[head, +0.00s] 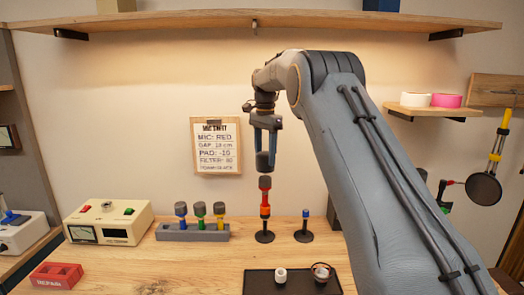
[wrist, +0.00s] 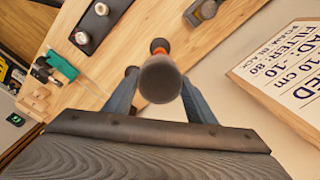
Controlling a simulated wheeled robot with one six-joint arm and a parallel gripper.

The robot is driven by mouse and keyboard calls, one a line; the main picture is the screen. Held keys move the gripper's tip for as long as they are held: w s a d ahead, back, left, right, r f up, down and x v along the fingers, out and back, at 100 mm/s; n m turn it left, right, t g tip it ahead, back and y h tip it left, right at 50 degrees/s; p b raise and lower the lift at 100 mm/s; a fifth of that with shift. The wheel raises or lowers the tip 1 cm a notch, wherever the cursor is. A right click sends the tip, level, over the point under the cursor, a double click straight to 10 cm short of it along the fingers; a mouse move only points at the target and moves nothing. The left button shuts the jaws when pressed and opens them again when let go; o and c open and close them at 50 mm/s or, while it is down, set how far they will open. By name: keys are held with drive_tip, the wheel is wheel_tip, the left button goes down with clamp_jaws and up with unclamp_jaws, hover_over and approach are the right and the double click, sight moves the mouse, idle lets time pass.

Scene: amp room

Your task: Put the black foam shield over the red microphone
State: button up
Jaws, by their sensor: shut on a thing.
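My gripper (head: 265,130) points down and is shut on the black foam shield (head: 263,162), a dark rounded piece between the fingertips. The red microphone (head: 265,211) stands upright on a round black base on the bench, with a dark grey head. The shield is above this head, nearly in line with it, with a small gap in the head view. In the wrist view the shield (wrist: 160,80) sits between the fingers and hides most of the microphone; a red-orange part (wrist: 159,46) shows behind it.
A small blue-topped stand (head: 304,228) is close on the right. A grey rack (head: 192,232) with blue, green and yellow-collared microphones is on the left. A black tray (head: 258,283) lies in front. A notice board (head: 217,146) hangs behind; a shelf (head: 200,20) spans above.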

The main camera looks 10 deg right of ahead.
sight(265, 177)
drive_tip(key=shift+w, duration=0.1)
drive_tip(key=shift+f, duration=0.95)
drive_tip(key=shift+f+b, duration=1.05)
drive_tip(key=shift+f, duration=2)
drive_tip(key=o, duration=1.1)
drive_tip(key=shift+r, duration=0.1)
drive_tip(key=shift+r+b, duration=1.65)
drive_tip(key=shift+r, duration=2.15)
